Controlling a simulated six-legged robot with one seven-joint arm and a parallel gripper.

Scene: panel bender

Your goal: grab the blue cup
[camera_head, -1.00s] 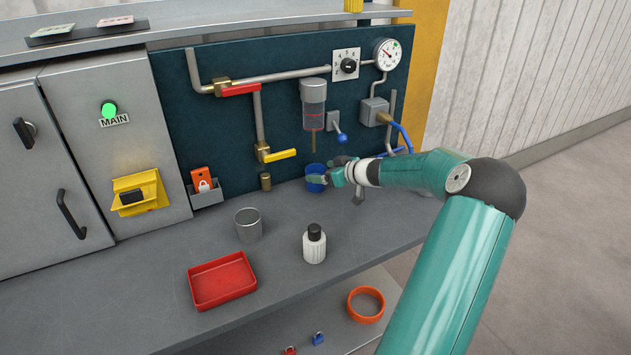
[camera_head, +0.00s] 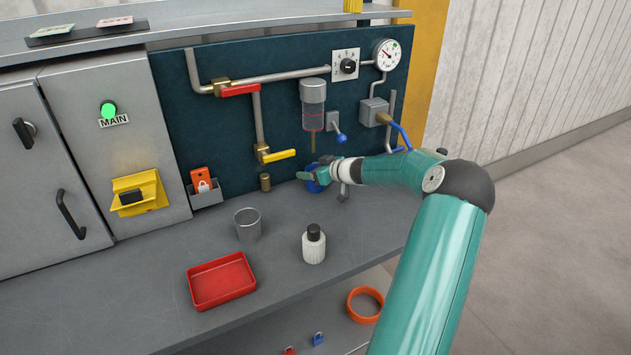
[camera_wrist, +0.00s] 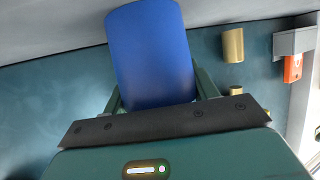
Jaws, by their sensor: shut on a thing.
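The blue cup (camera_head: 313,186) is at the back of the grey bench, under the clear cylinder on the dark panel. My gripper (camera_head: 311,175) is at the cup and covers much of it in the head view. In the wrist view the blue cup (camera_wrist: 152,55) stands between the two fingers of my gripper (camera_wrist: 158,92), one on each side. The fingers are shut on it. Whether the cup touches the bench is hard to tell.
A yellow-handled valve (camera_head: 277,156) and a blue-knobbed lever (camera_head: 338,133) stick out nearby. A brass fitting (camera_wrist: 233,45) shows beside the cup.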

